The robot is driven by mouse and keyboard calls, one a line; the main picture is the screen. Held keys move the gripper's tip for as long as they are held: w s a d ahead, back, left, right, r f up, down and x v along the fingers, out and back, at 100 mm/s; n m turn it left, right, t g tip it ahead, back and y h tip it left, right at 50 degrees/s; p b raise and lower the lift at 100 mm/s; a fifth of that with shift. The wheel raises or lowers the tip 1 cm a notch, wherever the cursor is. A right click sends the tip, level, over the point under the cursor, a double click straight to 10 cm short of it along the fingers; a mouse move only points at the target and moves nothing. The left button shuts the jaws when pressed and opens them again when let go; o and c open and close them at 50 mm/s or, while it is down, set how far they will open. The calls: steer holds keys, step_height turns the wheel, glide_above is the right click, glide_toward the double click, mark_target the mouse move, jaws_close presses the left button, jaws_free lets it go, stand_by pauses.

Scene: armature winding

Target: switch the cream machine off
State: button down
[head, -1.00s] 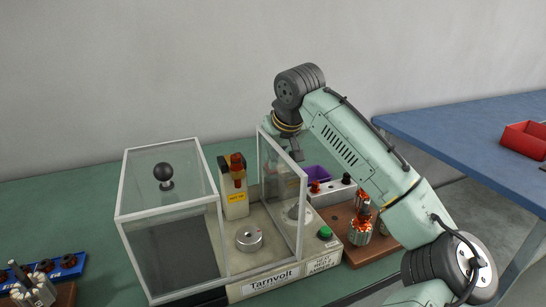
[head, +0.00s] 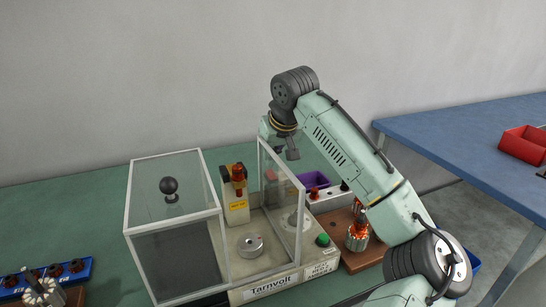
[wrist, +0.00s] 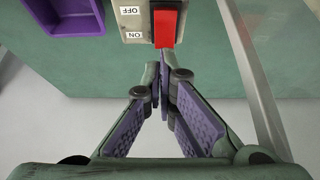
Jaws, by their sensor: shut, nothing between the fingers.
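The cream machine (head: 243,297) stands on the green bench in the head view, with a "Tarnvolt" label, a round metal hub (head: 249,244) and a green button (head: 322,240) on its front. In the wrist view a red rocker switch (wrist: 166,27) sits on a cream box, beside OFF and ON labels that appear upside down. My gripper (wrist: 162,76) is shut and empty, its fingertips just below the switch in that view. Whether they touch it I cannot tell. In the head view my wrist is at the machine's back right, and the fingers are not clear.
A clear guard with a black knob (head: 168,186) covers the machine's left side. An upright clear panel stands on its right, and its edge is close beside my gripper. A purple bin (wrist: 62,18) lies left of the switch. Copper-wound armatures (head: 357,235) stand at right.

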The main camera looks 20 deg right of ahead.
step_height(320, 180, up, 3)
steer(key=shift+w+a+f+p, duration=0.1)
steer(key=shift+w+f+p, duration=0.1)
steer(key=shift+p, duration=0.55)
steer(key=s+r+b, duration=0.3)
steer(key=s+r, duration=0.4)
steer(key=shift+d, duration=0.2)
